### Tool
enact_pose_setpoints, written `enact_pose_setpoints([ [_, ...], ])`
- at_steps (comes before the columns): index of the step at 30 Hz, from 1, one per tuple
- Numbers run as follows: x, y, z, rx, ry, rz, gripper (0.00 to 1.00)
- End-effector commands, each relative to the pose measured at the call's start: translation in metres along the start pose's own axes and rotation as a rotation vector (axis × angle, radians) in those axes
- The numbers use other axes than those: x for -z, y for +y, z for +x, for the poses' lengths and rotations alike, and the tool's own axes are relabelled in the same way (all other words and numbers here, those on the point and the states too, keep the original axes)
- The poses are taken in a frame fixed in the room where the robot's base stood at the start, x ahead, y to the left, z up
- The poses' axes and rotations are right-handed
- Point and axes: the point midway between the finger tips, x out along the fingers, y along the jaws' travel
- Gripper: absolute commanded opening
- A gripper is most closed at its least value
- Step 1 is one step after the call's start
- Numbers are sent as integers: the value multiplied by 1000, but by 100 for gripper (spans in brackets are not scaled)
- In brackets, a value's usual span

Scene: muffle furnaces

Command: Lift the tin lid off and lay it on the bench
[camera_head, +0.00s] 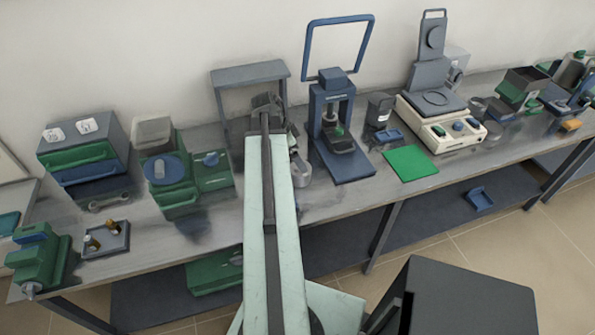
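My arm reaches up the picture across the bench (345,205). Its dark far end, my gripper (267,106), is small and seen from behind, in front of a grey stand. I cannot see the fingers clearly or tell whether they hold anything. A round grey can-like thing (301,172) stands on the bench just right of my arm, partly hidden by it. I cannot tell for sure whether it is the tin or whether a lid sits on it. Another low round grey container (478,105) stands further right, beyond the scale.
Left of my arm are green machines (175,180), a drawer unit (85,155) and a small tray (106,240) with brown-and-white pieces. To the right stand a blue press (333,125), a flat green mat (411,163) and a cream scale (440,120). Bare bench shows along the front edge.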

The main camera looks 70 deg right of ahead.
Motion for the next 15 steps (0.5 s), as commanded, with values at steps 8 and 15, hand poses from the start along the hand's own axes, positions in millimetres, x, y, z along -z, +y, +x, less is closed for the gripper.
enact_pose_setpoints([
  [8, -6, -1, 18, 3, -1, -8, 100],
  [15, -11, -2, 59, 3, -1, -8, 100],
])
